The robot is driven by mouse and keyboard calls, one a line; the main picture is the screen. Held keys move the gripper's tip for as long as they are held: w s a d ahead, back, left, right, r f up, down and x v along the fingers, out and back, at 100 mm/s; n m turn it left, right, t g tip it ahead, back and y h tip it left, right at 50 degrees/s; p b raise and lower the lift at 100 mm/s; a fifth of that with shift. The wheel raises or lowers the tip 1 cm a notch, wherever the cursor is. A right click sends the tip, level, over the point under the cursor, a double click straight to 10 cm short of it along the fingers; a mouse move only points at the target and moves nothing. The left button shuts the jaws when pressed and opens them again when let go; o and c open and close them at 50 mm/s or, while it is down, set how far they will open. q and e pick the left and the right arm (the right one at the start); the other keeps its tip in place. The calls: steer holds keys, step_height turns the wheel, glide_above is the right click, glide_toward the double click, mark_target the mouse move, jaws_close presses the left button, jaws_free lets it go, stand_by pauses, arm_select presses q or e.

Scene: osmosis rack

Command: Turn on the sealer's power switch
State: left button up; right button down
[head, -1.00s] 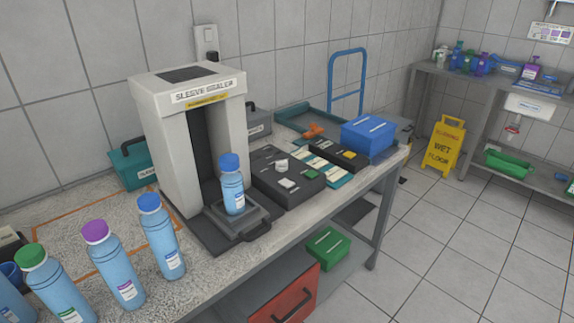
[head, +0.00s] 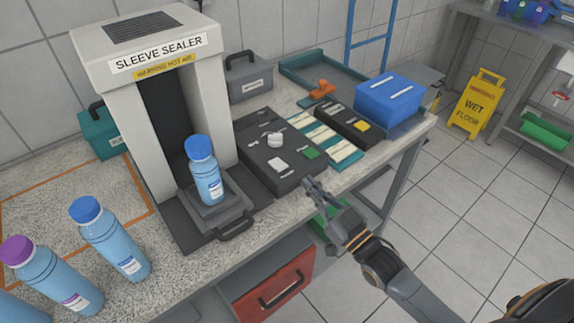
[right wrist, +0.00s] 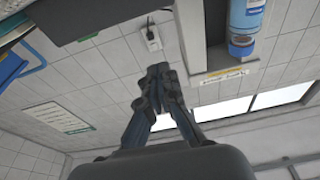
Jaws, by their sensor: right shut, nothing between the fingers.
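The white sleeve sealer (head: 190,60) stands on the bench at the left. A blue-capped bottle (head: 206,175) stands upright on its dark tray. To its right is a dark control box (head: 262,178) with a round white knob (head: 275,140), a white rocker-like piece (head: 278,164) and a green piece (head: 311,153); their labels are too small to read. My right gripper (head: 309,184) is shut and empty, by the box's front right corner, apparently apart from it. In the right wrist view its fingers (right wrist: 158,72) are together below a dark box edge (right wrist: 80,15). My left gripper is out of view.
A second dark box (head: 350,126) with a yellow piece, pale strips (head: 325,139) and a blue box (head: 390,98) lie farther right on the bench. Blue and purple-capped bottles stand front left. A red drawer (head: 275,285) is below the bench edge.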

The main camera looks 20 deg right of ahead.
steer(key=w, duration=0.1)
step_height(320, 180, up, 2)
steer(key=p, duration=0.2)
glide_above(287, 175)
steer(key=shift+s+d, duration=0.1)
steer(key=shift+w+a, duration=0.2)
steer(key=shift+w, duration=0.35)
steer(key=f, duration=0.1)
steer(key=s+f, duration=0.1)
steer(key=f, duration=0.1)
steer(key=shift+d, duration=0.1)
steer(key=shift+f, duration=0.55)
steer(key=shift+w+f, duration=0.1)
steer(key=shift+w, duration=0.05)
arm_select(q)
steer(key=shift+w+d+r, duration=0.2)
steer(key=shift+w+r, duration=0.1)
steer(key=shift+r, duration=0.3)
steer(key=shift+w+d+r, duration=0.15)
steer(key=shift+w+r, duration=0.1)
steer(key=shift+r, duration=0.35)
